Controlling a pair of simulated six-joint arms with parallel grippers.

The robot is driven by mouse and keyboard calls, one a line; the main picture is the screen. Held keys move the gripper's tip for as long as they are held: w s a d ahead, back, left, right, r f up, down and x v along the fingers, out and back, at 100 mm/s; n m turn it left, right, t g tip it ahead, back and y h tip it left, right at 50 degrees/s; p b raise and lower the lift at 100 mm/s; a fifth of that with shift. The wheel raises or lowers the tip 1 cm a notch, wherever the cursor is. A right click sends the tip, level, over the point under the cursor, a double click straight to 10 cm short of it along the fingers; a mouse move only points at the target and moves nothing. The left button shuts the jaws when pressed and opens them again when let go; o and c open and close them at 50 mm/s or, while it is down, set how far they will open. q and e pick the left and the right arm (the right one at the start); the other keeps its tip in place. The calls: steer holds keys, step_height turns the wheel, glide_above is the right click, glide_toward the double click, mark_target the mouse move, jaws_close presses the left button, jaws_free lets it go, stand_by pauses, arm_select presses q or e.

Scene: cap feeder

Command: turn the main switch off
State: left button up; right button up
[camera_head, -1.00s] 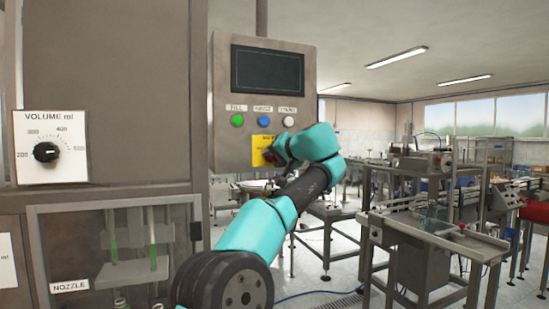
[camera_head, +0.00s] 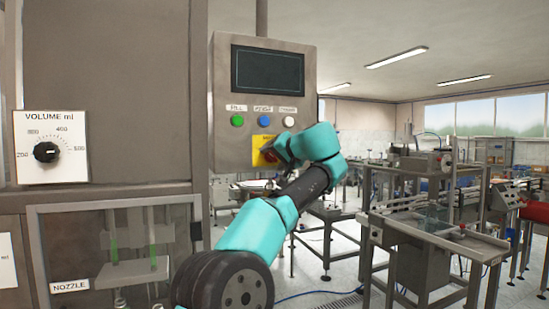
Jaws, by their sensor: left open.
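The main switch shows as a yellow plate (camera_head: 257,146) low on the grey control panel (camera_head: 228,100), under the row of buttons. Its knob is mostly hidden by my left gripper; a little dark red shows there. My left gripper (camera_head: 270,153) is open and sits right in front of the plate's right part. I cannot tell whether its fingers touch the knob, nor which way the knob points. My right gripper is not in view.
A green button (camera_head: 237,120), a blue button (camera_head: 264,121) and a white button (camera_head: 289,121) sit just above, below a dark screen (camera_head: 267,70). A volume dial (camera_head: 46,152) is on the cabinet at left. Conveyor machinery (camera_head: 425,240) stands at right.

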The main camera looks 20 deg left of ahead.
arm_select(q)
steer(key=v, duration=1.7)
steer(key=shift+d, duration=0.1)
